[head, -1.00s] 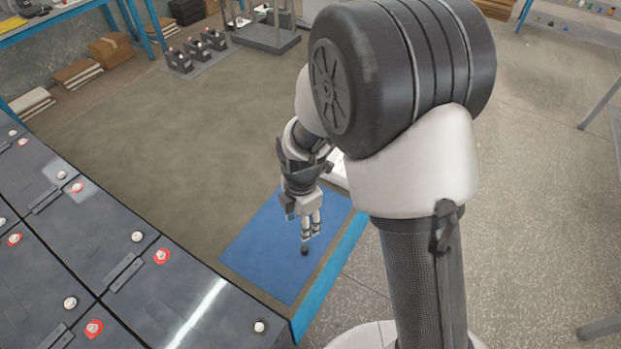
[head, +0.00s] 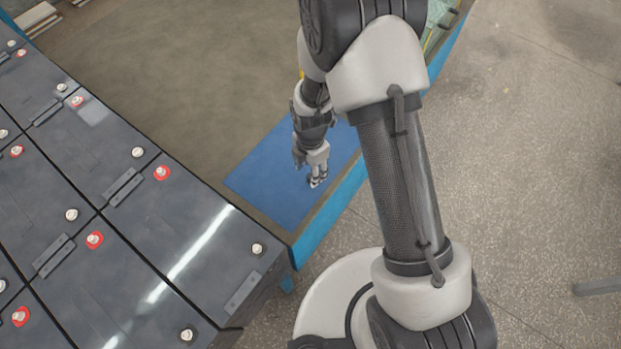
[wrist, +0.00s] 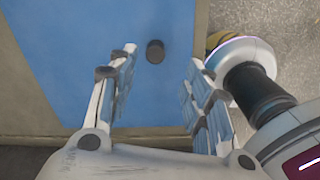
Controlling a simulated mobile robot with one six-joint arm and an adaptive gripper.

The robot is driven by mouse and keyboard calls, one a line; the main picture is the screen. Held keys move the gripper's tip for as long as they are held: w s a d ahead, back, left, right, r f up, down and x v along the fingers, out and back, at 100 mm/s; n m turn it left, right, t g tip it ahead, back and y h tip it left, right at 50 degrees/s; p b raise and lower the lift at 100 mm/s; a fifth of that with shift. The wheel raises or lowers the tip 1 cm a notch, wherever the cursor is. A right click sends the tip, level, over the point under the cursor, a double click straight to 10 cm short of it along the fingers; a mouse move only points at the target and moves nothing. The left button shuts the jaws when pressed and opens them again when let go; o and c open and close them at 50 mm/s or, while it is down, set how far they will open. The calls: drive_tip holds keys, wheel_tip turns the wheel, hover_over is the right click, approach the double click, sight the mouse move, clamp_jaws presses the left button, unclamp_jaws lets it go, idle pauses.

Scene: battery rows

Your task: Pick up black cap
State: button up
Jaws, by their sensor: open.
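The black cap (wrist: 155,51) is a small, dark, short cylinder standing on the blue mat (wrist: 75,60) in the wrist view. My gripper (wrist: 162,57) is open. Its two fingers are apart on either side of the cap, with the cap near the tips and a gap to each finger. In the head view my gripper (head: 317,182) points down low over the blue mat (head: 260,185), and I cannot make out the cap there; the fingers seem to hide it. I cannot tell the exact height of the fingertips over the mat.
A bank of dark batteries (head: 110,240) with white and red terminals stands at the left of the head view. The mat lies by the table's blue edge (head: 325,225), with open floor beyond. The brown tabletop (head: 180,100) behind the mat is largely clear.

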sight(310, 175)
drive_tip(key=f, duration=0.1)
drive_tip(key=f+b, duration=0.1)
drive_tip(key=f, duration=0.1)
drive_tip(key=w+f+b, duration=0.1)
drive_tip(key=f, duration=0.1)
drive_tip(key=shift+f, duration=0.1)
drive_tip(key=shift+c, duration=0.2)
drive_tip(key=c, duration=0.8)
